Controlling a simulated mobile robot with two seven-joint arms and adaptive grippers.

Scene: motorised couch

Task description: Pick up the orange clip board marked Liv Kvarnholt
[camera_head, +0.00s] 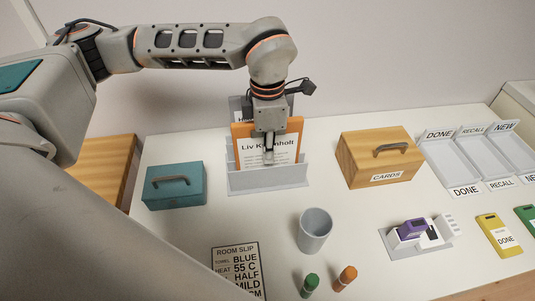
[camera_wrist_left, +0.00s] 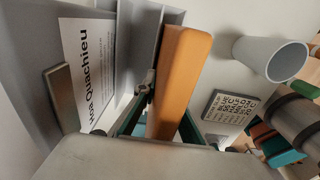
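The orange clip board marked Liv Kvarnholt (camera_head: 294,128) stands upright in the grey rack (camera_head: 290,177) on the white table. Its thick orange edge (camera_wrist_left: 182,70) runs down the middle of the left wrist view. My left gripper (camera_head: 268,157) points down at the board and covers part of its name. In the left wrist view its green fingers (camera_wrist_left: 163,118) lie on either side of the orange edge. I cannot tell whether both fingers press on it. My right gripper is not in view.
A grey board marked Hoa Quachieu (camera_wrist_left: 88,65) stands behind the orange one. A teal box (camera_head: 174,192) is left of the rack, a wooden CARDS box (camera_head: 365,160) right.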

